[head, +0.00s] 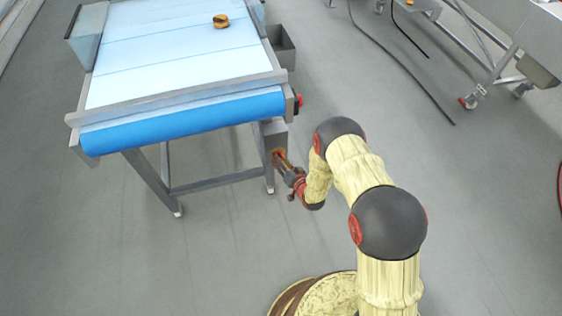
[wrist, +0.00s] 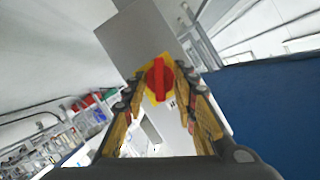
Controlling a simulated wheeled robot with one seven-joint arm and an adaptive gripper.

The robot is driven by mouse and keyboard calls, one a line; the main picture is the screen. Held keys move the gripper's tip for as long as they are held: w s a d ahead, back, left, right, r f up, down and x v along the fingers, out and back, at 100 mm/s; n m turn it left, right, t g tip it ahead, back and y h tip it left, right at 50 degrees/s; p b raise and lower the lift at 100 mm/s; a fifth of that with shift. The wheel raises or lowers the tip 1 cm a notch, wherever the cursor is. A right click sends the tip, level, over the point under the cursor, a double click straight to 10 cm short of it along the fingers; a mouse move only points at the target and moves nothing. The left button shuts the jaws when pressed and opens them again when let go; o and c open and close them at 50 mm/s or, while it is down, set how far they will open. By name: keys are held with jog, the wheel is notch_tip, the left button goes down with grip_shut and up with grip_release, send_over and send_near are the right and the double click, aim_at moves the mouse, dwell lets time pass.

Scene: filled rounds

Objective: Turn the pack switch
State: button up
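The pack switch (wrist: 158,80) is a red handle on a yellow plate, fixed to the face of a grey box (head: 271,134) under the conveyor's right corner. In the wrist view the handle stands nearly upright in the picture, between my fingertips. My gripper (head: 283,163) is close to the box, and in the wrist view its fingers (wrist: 158,88) are apart, one on each side of the handle. I cannot tell whether either finger touches it. In the head view the gripper hides most of the switch.
The conveyor (head: 180,50) has a pale belt with a blue front roller and a round brown item (head: 220,21) on it. A red button (head: 299,100) sticks out at its right corner, above the box. A cable (head: 400,62) lies on the floor at right. The floor around my arm is clear.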

jog(key=shift+c, duration=1.2)
jog(key=c, duration=0.4)
grip_shut()
jog(key=shift+s+a+n+h, duration=0.1)
jog(key=shift+a+n+h, duration=0.05)
jog(key=shift+n+h, duration=1.6)
jog(key=shift+n+y, duration=0.25)
jog(key=shift+n, duration=0.1)
jog(key=o, duration=0.6)
grip_release()
